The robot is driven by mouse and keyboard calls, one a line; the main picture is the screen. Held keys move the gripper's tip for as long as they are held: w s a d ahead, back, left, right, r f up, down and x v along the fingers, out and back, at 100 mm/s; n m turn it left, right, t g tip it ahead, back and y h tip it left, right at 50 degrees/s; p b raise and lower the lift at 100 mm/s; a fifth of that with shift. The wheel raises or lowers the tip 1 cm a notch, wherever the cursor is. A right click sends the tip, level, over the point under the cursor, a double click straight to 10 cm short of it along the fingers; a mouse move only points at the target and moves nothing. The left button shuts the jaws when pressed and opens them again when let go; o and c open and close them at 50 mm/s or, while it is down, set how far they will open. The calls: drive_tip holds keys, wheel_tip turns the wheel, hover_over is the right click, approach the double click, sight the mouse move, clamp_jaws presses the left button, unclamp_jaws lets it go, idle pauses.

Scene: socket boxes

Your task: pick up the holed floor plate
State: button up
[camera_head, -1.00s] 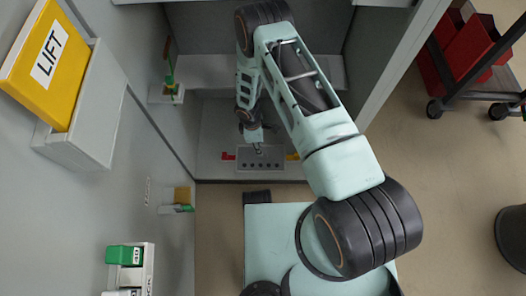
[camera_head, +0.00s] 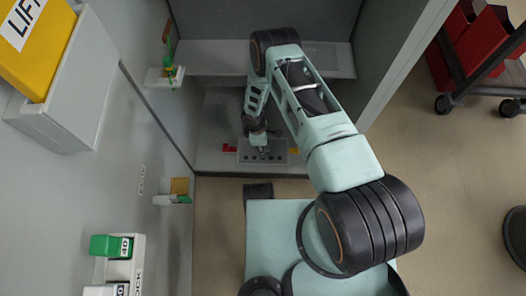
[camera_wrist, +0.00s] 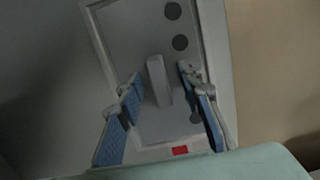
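The holed floor plate (camera_head: 278,148) is a grey rectangle with a row of dark holes, lying on the floor at the front of the grey cabinet in the head view. In the wrist view the plate (camera_wrist: 122,42) shows a raised pale grip bar (camera_wrist: 157,82) and dark round holes. My gripper (camera_head: 262,146) is over the plate. In the wrist view my gripper (camera_wrist: 159,78) is open, with a blue-padded finger on each side of the bar and gaps visible. I cannot tell how deep the fingertips reach.
A red piece (camera_head: 230,149) is at the plate's left and a yellow piece (camera_head: 294,151) at its right. Cabinet walls stand left and right. A yellow LIFT box (camera_head: 40,50) and a lock holder with a green block (camera_head: 110,246) are on the left. A red-bin cart (camera_head: 470,60) stands right.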

clamp_jaws()
drive_tip(key=shift+r, duration=0.1)
idle(0.3)
